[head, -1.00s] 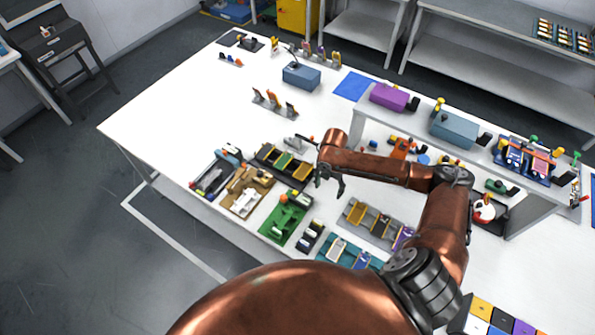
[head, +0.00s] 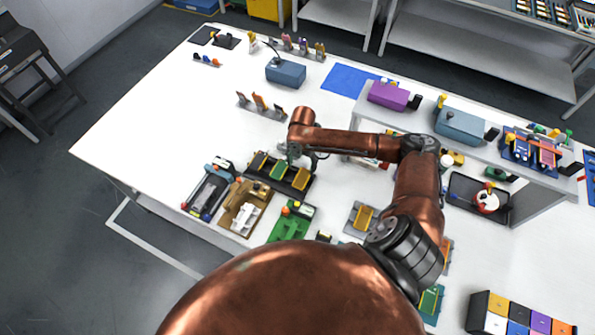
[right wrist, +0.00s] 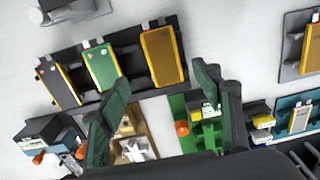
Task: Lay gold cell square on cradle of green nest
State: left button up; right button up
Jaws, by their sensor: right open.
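A gold cell (head: 302,180) stands in the right-hand slot of a black rack (head: 272,181); it also shows in the right wrist view (right wrist: 162,56). A green cell (right wrist: 102,66) is in the rack's middle slot and a dark cell with gold edges (right wrist: 59,86) in the left one. The green nest (head: 288,228) lies in front of the rack, with an orange knob on it. In the right wrist view it is partly hidden by a finger (right wrist: 212,136). My right gripper (head: 298,157) is open and empty close to the rack. My left gripper is not in view.
A tan nest (head: 236,215) with a white part and a grey-black fixture (head: 208,190) stand left of the green nest. A grey rack (head: 352,224) with another gold cell lies to the right. A raised shelf (head: 545,185) runs behind my arm.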

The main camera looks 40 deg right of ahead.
aim_at(303, 176)
jog(key=shift+w+a+f, duration=0.15)
jog(key=shift+f, duration=0.1)
jog(key=shift+s+d+f, duration=0.1)
jog(key=shift+s+f, duration=0.05)
jog(key=shift+f, duration=0.45)
jog(key=shift+s+d+f, duration=0.1)
jog(key=shift+f, duration=0.5)
jog(key=f, duration=0.1)
jog(key=f+p, duration=0.1)
jog(key=f, duration=0.1)
jog(key=shift+d+f, duration=0.25)
jog(key=shift+d, duration=0.1)
jog(key=shift+f, duration=0.65)
jog(key=c, duration=0.5)
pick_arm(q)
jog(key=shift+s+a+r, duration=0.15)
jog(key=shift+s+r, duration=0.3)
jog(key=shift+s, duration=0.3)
pick_arm(e)
jog(key=c, duration=0.7)
